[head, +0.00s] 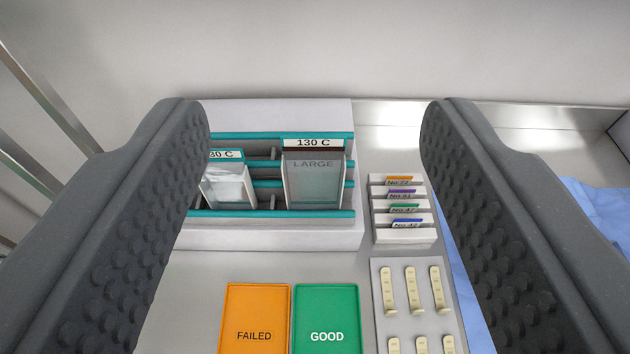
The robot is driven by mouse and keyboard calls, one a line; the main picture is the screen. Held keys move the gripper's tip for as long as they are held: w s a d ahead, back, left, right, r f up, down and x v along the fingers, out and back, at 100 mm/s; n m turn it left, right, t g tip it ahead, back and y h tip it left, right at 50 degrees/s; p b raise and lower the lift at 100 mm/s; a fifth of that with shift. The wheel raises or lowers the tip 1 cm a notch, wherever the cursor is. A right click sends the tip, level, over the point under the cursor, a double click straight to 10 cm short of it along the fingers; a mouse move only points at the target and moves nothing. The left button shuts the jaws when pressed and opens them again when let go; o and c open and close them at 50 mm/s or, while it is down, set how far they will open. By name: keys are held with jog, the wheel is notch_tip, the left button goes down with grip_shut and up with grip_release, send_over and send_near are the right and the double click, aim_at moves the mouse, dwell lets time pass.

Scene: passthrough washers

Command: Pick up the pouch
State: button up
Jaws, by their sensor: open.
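My gripper (315,140) is open and empty, its two dark grey studded fingers framing the left and right of the head view. Between and beyond the fingers is a white rack with teal rails (290,212). A clear grey pouch marked LARGE (313,185) stands in its right part, under a "130 C" label. A smaller clear pouch with whitish contents (228,185) leans in the left part, under another label partly hidden by the left finger. The pictures do not show which pouch the task means. Neither finger appears to touch a pouch.
In front of the rack lie an orange FAILED tray (254,312) and a green GOOD tray (326,312). To the right are a small card holder (404,237) and a panel with several cream strips (395,318). Blue cloth (592,205) lies at the right, partly behind the finger.

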aim_at(314, 161)
jog(key=o, duration=0.9)
jog(key=shift+g, duration=0.3)
jog(key=w+f+p, duration=0.1)
jog(key=w, duration=0.1)
jog(key=w+f+p, duration=0.1)
jog(key=w+f, duration=0.1)
jog(key=shift+a, duration=0.2)
jog(key=shift+c, duration=0.2)
jog(key=w+f+g+p, duration=0.1)
jog(key=w+f+p, duration=0.35)
jog(key=f, duration=0.65)
jog(key=w+f+g+p, duration=0.2)
jog(key=w+f+p, duration=0.25)
jog(key=f, duration=0.65)
jog(key=shift+w+r+x, duration=0.1)
jog(key=shift+r+x, duration=0.1)
jog(key=shift+x, duration=2.1)
jog(key=shift+w+r+x, duration=0.15)
jog(key=shift+r+x, duration=0.05)
jog(key=shift+x, duration=2.1)
jog(key=shift+w+r+x, duration=0.1)
jog(key=shift+r+x, duration=0.1)
jog(key=shift+x, duration=2.1)
